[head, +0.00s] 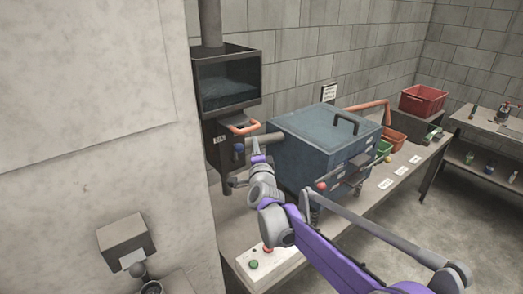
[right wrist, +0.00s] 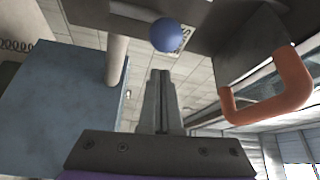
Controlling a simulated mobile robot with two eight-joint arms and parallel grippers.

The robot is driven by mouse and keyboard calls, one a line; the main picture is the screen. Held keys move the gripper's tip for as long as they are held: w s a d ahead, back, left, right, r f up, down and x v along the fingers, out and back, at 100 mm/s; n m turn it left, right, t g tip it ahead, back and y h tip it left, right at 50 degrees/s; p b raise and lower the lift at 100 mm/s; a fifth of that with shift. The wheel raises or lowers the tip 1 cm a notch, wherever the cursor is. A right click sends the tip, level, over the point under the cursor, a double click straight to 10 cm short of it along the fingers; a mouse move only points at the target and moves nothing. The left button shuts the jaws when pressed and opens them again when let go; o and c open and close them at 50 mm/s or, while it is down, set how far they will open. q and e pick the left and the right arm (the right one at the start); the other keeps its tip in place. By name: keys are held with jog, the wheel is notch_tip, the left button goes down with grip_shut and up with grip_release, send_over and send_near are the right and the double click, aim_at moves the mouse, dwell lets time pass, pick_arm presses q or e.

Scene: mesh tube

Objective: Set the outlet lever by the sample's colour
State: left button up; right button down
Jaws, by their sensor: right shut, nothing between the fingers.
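My right gripper (head: 257,150) is shut and empty, raised beside the dark hopper unit (head: 216,150). Its closed fingers (right wrist: 160,76) point at a blue ball knob (right wrist: 165,35), with a small gap in the picture between them. The knob also shows in the head view (head: 239,148), on the hopper unit just left of the fingertips. An orange handle (head: 242,128) is above it; in the right wrist view the handle (right wrist: 268,100) is at the right. A red ball knob (head: 320,186) is on the front of the blue-grey machine (head: 310,150). I cannot tell which is the outlet lever or see a sample.
A button box with a green button (head: 254,264) and a red button (head: 267,249) sits at the bench's near end. Green (head: 383,147) and red (head: 395,140) bins stand beyond the machine. A red crate (head: 423,100) is farther back. White labels (head: 385,184) lie along the bench.

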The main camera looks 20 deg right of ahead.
pick_arm(q)
jog(key=shift+s+f, duration=0.2)
jog(key=shift+s, duration=0.05)
pick_arm(e)
jog(key=shift+s+a+f, duration=0.15)
jog(key=shift+s+a, duration=0.05)
jog(key=shift+a, duration=0.4)
jog(key=shift+s+a+f, duration=0.1)
jog(key=shift+s+a, duration=0.1)
jog(key=shift+a, duration=0.4)
